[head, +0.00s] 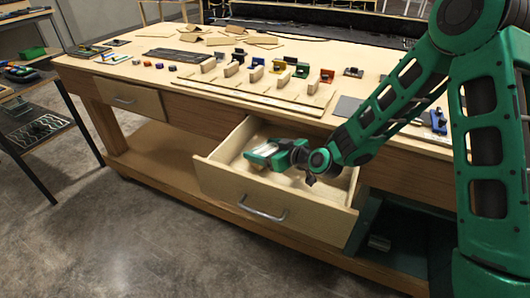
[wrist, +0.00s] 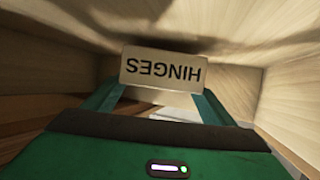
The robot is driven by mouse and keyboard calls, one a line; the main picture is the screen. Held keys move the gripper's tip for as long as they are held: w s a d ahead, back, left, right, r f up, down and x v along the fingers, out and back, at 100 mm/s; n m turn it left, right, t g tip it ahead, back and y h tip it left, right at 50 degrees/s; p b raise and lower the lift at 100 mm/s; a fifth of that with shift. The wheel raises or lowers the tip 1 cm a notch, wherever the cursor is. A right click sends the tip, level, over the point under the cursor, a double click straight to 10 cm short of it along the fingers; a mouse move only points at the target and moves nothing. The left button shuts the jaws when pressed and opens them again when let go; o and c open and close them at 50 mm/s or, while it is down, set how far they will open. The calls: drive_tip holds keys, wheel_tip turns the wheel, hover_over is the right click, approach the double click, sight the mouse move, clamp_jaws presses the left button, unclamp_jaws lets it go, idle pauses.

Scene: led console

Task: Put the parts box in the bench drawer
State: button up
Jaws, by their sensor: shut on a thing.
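The parts box (wrist: 162,72) is a small pale box marked "HINGES", which reads upside down in the wrist view. My gripper (wrist: 160,98) is shut on it, with one green finger at each side. In the head view my gripper (head: 268,150) is over the open bench drawer (head: 265,205), with the pale box (head: 262,151) at its tip. The drawer is pulled out from the bench front, and its wooden walls surround the box in the wrist view. I cannot tell whether the box touches the drawer floor.
The workbench (head: 190,85) top holds a row of wooden blocks with coloured pieces (head: 255,75), and cardboard pieces (head: 230,35) behind. A second drawer (head: 130,98) at the left is closed. A lower shelf (head: 150,150) runs under the bench. The floor in front is clear.

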sight(269, 152)
drive_tip(key=shift+f, duration=0.55)
drive_tip(key=shift+f, duration=0.1)
drive_tip(key=o, duration=1.1)
drive_tip(key=shift+o, duration=0.2)
drive_tip(key=v, duration=0.7)
drive_tip(key=shift+s+d, duration=0.2)
drive_tip(key=shift+r, duration=0.25)
